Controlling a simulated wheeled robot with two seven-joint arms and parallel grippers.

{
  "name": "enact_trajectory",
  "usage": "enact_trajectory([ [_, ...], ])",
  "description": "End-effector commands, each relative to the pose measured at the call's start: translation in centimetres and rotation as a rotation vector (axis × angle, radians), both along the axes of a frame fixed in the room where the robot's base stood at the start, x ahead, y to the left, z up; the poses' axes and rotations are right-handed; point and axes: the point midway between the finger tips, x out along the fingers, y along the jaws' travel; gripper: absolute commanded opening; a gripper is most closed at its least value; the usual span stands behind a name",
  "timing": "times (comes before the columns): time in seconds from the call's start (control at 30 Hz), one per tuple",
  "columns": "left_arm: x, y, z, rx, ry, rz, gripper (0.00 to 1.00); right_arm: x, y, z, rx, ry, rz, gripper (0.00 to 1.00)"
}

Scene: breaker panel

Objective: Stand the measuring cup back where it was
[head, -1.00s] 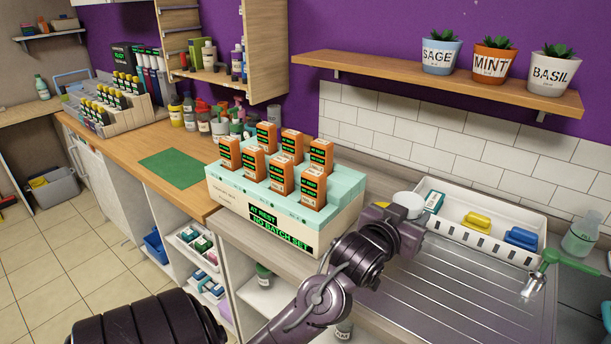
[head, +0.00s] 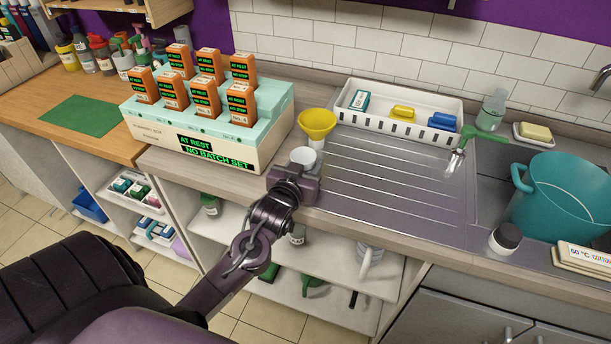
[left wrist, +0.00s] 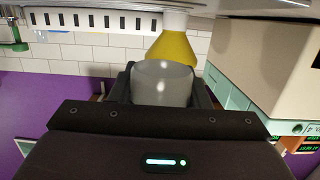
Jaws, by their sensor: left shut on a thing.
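The measuring cup (head: 303,156) is a small whitish, translucent cup. My left gripper (head: 297,178) is shut on it near the front edge of the draining board (head: 390,190). The cup looks upright; I cannot tell whether its base touches the surface. In the left wrist view the cup (left wrist: 162,82) sits between the two dark fingers (left wrist: 162,95). A yellow funnel (head: 317,122) stands just behind the cup, and it also shows in the left wrist view (left wrist: 172,48). My right gripper is not in view.
A box of orange cartons (head: 190,148) stands left of the cup. A white tray (head: 400,128) is behind, with a green-handled tool (head: 470,145) to its right. The ribbed board's middle is clear.

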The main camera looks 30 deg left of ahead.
Motion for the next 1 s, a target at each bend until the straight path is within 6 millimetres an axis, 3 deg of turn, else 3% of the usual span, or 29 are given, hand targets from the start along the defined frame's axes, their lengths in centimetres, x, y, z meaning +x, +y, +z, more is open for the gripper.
enact_trajectory([
  [0.4,0.0,0.0,-4.5,0.001,0.0,0.0,0.2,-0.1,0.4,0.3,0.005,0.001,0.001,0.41],
  [0.8,0.0,0.0,-5.0,0.0,-0.001,-0.001,0.2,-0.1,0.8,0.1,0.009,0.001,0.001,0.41],
  [0.83,0.0,0.0,-4.9,0.0,-0.001,-0.001,0.45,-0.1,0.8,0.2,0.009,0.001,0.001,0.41],
  [1.0,0.0,0.0,-4.9,0.0,-0.001,-0.001,0.65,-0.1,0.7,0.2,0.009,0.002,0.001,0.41],
])
